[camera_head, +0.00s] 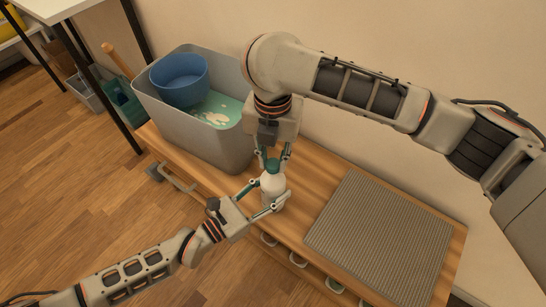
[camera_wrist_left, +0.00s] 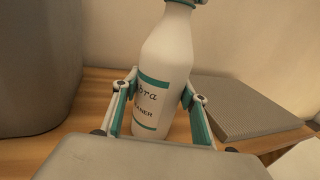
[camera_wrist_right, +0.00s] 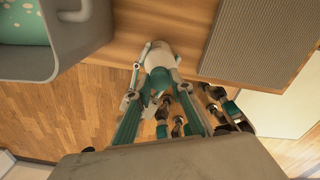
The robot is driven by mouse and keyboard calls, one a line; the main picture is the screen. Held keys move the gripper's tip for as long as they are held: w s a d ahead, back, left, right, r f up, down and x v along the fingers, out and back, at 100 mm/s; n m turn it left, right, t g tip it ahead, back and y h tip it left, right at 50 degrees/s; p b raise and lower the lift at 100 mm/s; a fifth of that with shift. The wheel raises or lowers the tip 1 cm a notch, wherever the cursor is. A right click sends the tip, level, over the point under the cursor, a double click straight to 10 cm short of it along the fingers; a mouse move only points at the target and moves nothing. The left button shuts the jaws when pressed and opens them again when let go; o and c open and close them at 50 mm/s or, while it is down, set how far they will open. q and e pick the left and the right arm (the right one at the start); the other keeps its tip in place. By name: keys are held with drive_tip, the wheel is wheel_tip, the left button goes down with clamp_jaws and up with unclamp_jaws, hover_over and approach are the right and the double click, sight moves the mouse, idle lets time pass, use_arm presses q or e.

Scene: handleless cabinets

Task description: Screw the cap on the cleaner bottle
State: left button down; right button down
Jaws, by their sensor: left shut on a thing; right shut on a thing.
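The white cleaner bottle (camera_head: 271,184) stands upright near the front edge of the wooden bench. Its teal-edged label shows in the left wrist view (camera_wrist_left: 150,100). My left gripper (camera_head: 273,191) is shut on the bottle's body from the front. The teal cap (camera_head: 272,165) is at the top of the bottle, and its lower edge also shows at the top of the left wrist view (camera_wrist_left: 188,2). My right gripper (camera_head: 273,159) points down from above and is shut on the cap. Its fingers partly hide the cap, so I cannot tell how tightly it sits on the neck.
A grey bin (camera_head: 185,128) holding a blue bowl (camera_head: 180,88) stands to the left on the bench (camera_head: 315,178). A ribbed grey mat (camera_head: 380,240) lies to the right. Handles line the bench front. A white table (camera_head: 62,8) stands at the back left.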

drive_tip(key=m, duration=0.8)
drive_tip(key=c, duration=1.7)
unclamp_jaws()
wheel_tip(320, 180, up, 12)
use_arm(q)
drive_tip(key=c, duration=1.1)
unclamp_jaws()
